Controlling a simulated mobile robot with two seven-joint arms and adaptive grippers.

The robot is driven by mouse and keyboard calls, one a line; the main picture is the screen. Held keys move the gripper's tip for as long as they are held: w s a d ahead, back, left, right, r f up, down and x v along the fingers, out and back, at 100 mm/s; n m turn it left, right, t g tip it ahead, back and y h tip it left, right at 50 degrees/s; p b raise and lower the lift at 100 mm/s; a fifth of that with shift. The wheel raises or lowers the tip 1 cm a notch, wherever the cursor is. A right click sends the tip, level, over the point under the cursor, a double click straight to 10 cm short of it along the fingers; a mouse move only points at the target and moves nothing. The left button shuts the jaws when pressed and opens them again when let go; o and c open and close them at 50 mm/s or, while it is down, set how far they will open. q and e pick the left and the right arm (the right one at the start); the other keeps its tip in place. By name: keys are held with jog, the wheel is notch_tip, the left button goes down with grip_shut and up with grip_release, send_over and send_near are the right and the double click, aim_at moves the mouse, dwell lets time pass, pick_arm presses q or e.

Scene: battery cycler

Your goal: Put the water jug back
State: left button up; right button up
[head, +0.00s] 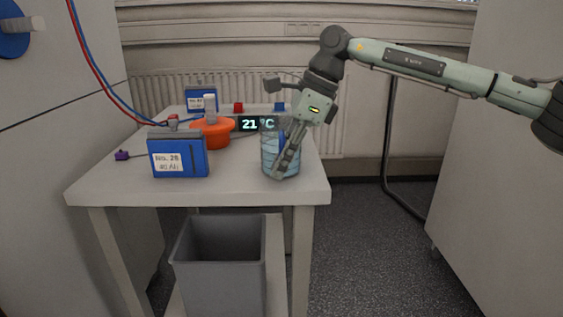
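The water jug (269,156) is a clear, light-blue vessel with a darker blue part near its top. It stands upright at the right front of the small table (115,184). My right gripper (284,167) comes down from the upper right, with its fingers against or just in front of the jug's right side. They cover part of the jug, and I cannot tell whether they grip it. My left gripper is not in view.
A blue battery (178,157) labelled No. 28 stands front left, with an orange thing (212,132) behind it. Another blue battery (201,99) and a display (257,124) reading 21 °C stand further back. A grey bin (219,270) is below the table.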

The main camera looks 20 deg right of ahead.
jog(key=shift+o, duration=1.4)
jog(key=shift+r, duration=0.2)
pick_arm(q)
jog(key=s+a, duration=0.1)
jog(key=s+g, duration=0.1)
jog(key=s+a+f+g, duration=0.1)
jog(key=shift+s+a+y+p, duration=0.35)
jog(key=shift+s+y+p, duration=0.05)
pick_arm(e)
jog(key=v, duration=1.2)
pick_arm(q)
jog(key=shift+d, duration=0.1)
pick_arm(e)
jog(key=shift+f, duration=0.1)
